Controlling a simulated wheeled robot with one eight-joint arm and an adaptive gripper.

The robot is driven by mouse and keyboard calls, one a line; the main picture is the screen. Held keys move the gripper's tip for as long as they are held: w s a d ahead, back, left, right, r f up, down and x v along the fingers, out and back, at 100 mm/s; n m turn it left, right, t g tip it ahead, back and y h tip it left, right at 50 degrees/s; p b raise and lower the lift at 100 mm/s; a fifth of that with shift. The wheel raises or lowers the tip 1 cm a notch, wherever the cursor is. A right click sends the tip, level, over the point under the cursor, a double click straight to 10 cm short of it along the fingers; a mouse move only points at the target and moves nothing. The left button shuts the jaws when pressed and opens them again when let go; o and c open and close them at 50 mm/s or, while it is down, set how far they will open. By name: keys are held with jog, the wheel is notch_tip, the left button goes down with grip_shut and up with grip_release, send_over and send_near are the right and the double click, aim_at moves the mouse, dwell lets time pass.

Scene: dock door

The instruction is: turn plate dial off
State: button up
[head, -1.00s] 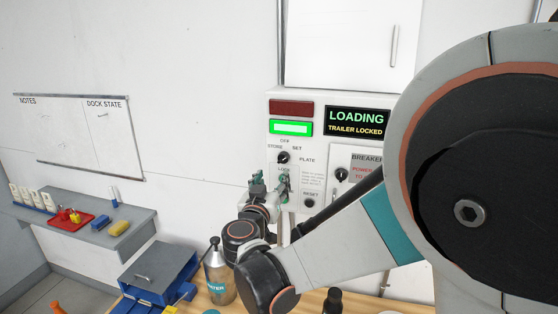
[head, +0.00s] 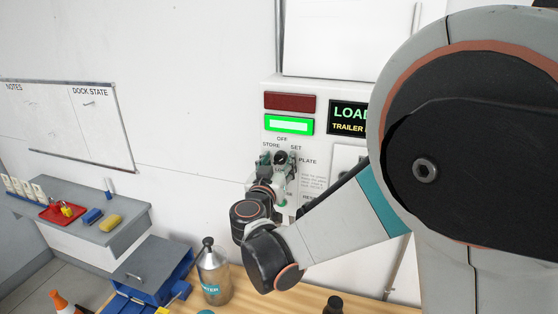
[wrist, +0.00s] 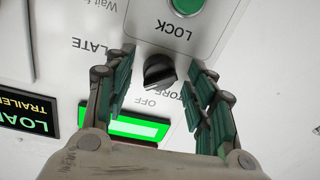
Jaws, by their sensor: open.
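The plate dial (wrist: 158,72) is a black knob on the white control panel (wrist: 75,65). In the wrist view the panel appears upside down, with OFF just below the knob, PLATE to the left and STORE to the right, partly covered by a finger. My gripper (wrist: 162,66) is open, its green-padded fingers on either side of the knob with visible gaps. In the head view the dial (head: 281,157) shows between the fingers of my gripper (head: 279,166). I cannot tell exactly which label the knob points to.
A green LOCK button (wrist: 187,5) is close to the dial. A lit green lamp (head: 289,125) and a dark red lamp (head: 290,102) sit above it on the panel. A water bottle (head: 212,272) stands on the wooden bench below. A grey shelf (head: 75,205) is at left.

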jog(key=shift+c, duration=0.2)
jog(key=c, duration=1)
jog(key=n+b, duration=0.2)
jog(key=n, duration=0.2)
jog(key=shift+n, duration=0.3)
jog(key=shift+r+n+g+b, duration=0.1)
jog(key=shift+n+g+b, duration=0.2)
jog(key=shift+n+b, duration=1.4)
jog(key=shift+n+p, duration=0.7)
jog(key=shift+n, duration=0.1)
